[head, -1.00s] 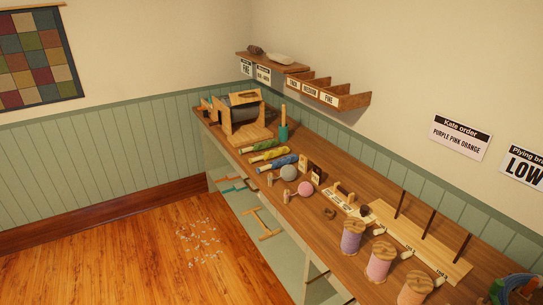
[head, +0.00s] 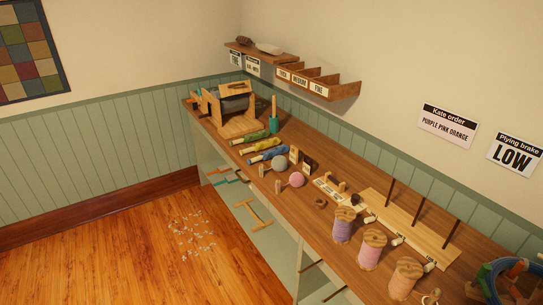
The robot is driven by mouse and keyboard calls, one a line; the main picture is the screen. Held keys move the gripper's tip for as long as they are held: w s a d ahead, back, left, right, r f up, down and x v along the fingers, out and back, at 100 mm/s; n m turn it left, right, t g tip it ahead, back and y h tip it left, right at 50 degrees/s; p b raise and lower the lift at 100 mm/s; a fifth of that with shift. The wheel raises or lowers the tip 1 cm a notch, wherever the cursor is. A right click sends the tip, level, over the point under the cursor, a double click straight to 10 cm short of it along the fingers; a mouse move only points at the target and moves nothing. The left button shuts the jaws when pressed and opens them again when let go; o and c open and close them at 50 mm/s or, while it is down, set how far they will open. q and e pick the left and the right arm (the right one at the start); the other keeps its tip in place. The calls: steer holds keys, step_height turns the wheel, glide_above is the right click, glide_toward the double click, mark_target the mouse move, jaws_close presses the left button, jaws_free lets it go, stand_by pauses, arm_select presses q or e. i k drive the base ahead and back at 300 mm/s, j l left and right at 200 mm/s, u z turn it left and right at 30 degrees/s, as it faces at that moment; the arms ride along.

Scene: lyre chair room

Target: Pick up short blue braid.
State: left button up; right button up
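Several rolled fibre bundles lie on the workbench (head: 340,160) in front of the drum carder. One is green and yellow (head: 251,137), one is yellow (head: 262,145), and the nearest is blue (head: 266,154). They lie side by side, roughly parallel. The blue one is the only clearly blue bundle here, and I cannot tell whether it is the short blue braid. Neither of my grippers shows in the head view.
A wooden drum carder (head: 233,108) stands at the bench's far end. Purple, pink and orange bobbins (head: 372,250) stand along the front edge, before a pegged board (head: 410,225). A wheel (head: 507,283) is at lower right. The floor (head: 120,260) has scattered pale scraps.

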mark_target(284, 148)
steer(key=i+j+z, duration=0.1)
steer(key=i+j, duration=0.25)
steer(key=j, duration=0.15)
steer(key=i+j+z, duration=0.15)
steer(key=i+j, duration=0.25)
steer(key=j, duration=0.1)
